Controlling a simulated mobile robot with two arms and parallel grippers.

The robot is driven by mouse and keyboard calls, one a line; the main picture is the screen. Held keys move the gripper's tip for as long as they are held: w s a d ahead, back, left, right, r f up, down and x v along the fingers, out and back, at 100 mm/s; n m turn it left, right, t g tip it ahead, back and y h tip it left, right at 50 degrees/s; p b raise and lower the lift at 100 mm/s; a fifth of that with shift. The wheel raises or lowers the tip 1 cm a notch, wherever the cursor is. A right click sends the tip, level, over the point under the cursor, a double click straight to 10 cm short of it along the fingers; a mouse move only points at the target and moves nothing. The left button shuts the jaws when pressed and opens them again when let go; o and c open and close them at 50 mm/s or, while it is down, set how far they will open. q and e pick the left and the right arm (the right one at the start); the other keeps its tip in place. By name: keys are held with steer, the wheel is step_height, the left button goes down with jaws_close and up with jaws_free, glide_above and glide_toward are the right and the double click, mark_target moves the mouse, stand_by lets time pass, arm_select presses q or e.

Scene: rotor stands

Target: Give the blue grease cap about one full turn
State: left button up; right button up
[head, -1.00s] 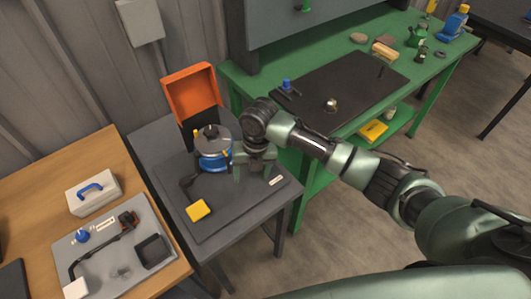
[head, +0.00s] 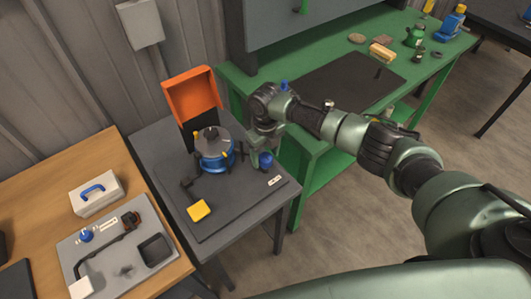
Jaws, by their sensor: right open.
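A blue cap (head: 265,160) shows at the right side of the dark mat on the grey table, beside a small white label (head: 274,181). It looks like the grease cap. My right gripper (head: 258,156) is open, pointing down right next to the cap; one finger shows just left of it. Whether a finger touches the cap cannot be told. My left gripper is not in view.
An orange open box (head: 191,92) stands behind the rotor stand. A yellow block (head: 199,210) lies at the mat's front left. A green bench (head: 335,150) stands at right.

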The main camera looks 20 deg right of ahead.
steer(key=shift+f, duration=0.2)
jaws_close()
steer(key=shift+m, duration=0.4)
